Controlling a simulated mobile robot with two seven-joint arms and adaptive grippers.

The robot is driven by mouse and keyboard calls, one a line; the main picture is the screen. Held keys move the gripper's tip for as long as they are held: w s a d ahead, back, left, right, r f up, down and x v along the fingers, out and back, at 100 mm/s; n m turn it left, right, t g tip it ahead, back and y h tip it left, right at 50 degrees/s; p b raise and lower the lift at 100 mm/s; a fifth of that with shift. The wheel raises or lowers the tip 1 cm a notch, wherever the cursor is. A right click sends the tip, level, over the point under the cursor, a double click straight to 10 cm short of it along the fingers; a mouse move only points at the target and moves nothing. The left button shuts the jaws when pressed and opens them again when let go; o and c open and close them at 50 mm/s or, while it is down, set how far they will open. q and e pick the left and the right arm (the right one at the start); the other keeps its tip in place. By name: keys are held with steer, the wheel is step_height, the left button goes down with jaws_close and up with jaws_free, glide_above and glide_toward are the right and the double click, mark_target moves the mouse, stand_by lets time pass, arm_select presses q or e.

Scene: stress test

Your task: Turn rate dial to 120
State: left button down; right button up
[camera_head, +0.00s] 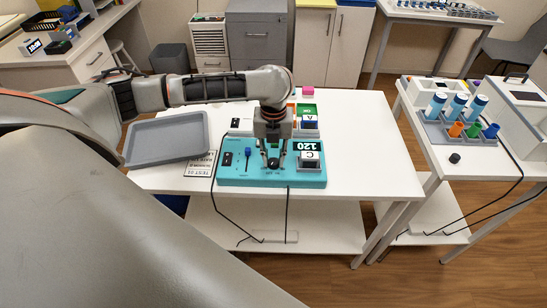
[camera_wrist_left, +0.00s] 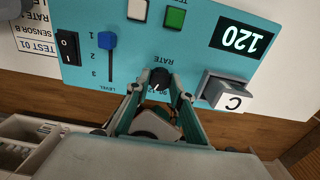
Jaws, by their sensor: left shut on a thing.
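A teal control box (camera_head: 230,178) lies on the white table; it also fills the upper wrist view (camera_wrist_left: 85,70). A black display (camera_wrist_left: 241,39) reads 120. My right gripper is not in view.
The box also has a blue level slider (camera_wrist_left: 107,41), a black switch (camera_wrist_left: 68,47), a green button (camera_wrist_left: 175,17) and a grey block marked C (camera_wrist_left: 228,93). A grey tray (camera_head: 167,139) lies left. More coloured devices stand behind. The table's right side is clear.

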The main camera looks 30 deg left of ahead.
mark_target(274, 161)
arm_select(q)
steer(key=c, duration=1.8)
jaws_free()
steer(key=shift+o, duration=0.2)
step_height(274, 161, up, 12)
